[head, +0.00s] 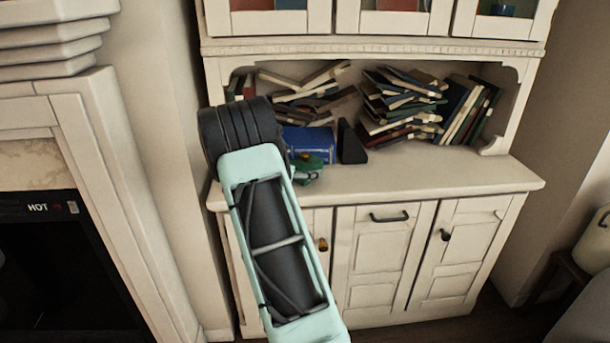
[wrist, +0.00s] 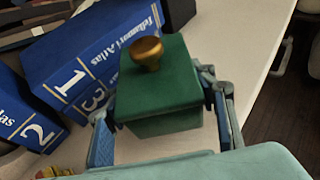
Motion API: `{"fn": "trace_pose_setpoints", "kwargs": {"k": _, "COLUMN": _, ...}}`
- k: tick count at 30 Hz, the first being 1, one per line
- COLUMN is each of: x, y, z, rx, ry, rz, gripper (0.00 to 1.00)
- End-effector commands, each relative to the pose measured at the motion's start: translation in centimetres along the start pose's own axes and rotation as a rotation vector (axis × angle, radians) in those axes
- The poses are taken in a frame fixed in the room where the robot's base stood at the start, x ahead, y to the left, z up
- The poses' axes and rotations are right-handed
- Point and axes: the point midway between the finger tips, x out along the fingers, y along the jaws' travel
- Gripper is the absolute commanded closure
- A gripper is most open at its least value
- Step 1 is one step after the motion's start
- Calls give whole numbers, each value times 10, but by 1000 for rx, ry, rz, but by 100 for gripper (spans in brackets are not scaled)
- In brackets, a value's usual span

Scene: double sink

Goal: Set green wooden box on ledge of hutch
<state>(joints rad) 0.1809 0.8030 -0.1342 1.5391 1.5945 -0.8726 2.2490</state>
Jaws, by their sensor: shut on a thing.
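The green wooden box (wrist: 163,85) has a round gold knob on its lid. My gripper (wrist: 165,122) is shut on it, with one finger against each side in the wrist view. In the head view the box (head: 306,160) shows small and partly hidden behind my arm, at the left part of the hutch ledge (head: 430,170). The ledge also shows in the wrist view (wrist: 243,50), pale, around and right of the box. I cannot tell whether the box's underside touches the ledge.
Blue atlas volumes (wrist: 92,62) lie just left of and behind the box. A dark wedge-shaped object (head: 351,143) stands right of the box. Piled books (head: 400,103) fill the back of the hutch. The ledge's front and right are clear. A fireplace (head: 60,250) is at left.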

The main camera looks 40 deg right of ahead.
Motion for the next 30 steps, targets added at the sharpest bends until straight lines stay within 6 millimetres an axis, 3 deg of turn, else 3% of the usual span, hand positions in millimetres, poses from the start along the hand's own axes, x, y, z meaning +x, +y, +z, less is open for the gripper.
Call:
{"fn": "trace_pose_setpoints", "kwargs": {"k": 3, "x": 4, "y": 1, "z": -12, "rx": 0, "ry": -2, "rz": 1, "gripper": 76}}
{"fn": "trace_pose_setpoints", "kwargs": {"k": 17, "x": 6, "y": 0, "z": -16, "rx": 2, "ry": -2, "rz": 1, "gripper": 76}}
{"fn": "trace_pose_setpoints", "kwargs": {"k": 18, "x": 6, "y": 0, "z": -16, "rx": 1, "ry": -1, "rz": 1, "gripper": 44}}
{"fn": "trace_pose_setpoints", "kwargs": {"k": 21, "x": 6, "y": 0, "z": -15, "rx": 1, "ry": -1, "rz": 1, "gripper": 33}}
{"fn": "trace_pose_setpoints", "kwargs": {"k": 30, "x": 5, "y": 0, "z": -15, "rx": 0, "ry": -1, "rz": 1, "gripper": 31}}
